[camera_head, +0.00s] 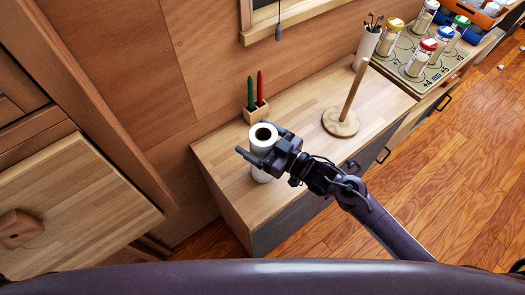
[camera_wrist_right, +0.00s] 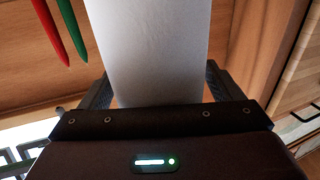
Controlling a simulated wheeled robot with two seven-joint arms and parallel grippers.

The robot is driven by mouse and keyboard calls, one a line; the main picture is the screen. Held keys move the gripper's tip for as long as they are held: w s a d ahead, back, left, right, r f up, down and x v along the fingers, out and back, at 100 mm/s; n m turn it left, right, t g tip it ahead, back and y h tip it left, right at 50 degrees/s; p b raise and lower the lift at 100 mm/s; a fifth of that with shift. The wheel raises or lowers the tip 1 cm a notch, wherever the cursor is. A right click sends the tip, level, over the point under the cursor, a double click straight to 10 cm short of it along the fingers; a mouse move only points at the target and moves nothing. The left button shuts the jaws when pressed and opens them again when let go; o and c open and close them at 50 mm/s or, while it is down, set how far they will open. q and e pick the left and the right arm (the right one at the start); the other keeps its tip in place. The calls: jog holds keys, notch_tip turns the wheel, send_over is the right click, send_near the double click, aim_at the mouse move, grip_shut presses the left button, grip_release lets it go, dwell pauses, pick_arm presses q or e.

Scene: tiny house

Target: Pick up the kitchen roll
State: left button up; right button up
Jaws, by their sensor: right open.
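The white kitchen roll (camera_head: 264,137) stands upright near the left end of the wooden counter. My right gripper (camera_head: 260,156) is at the roll, with its fingers on either side of it. In the right wrist view the roll (camera_wrist_right: 160,50) fills the space between the two open fingers (camera_wrist_right: 160,92). I cannot tell whether the fingers touch it. Part of the roll's lower body is hidden behind the gripper in the head view. My left gripper is not in view.
A small wooden holder (camera_head: 257,112) with a green and a red candle-like stick stands behind the roll. A wooden roll stand (camera_head: 341,122) is to the right. A cup of utensils (camera_head: 366,46) and several jars on a patterned board (camera_head: 408,52) stand farther right.

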jog(key=shift+w, duration=0.1)
jog(key=c, duration=1.4)
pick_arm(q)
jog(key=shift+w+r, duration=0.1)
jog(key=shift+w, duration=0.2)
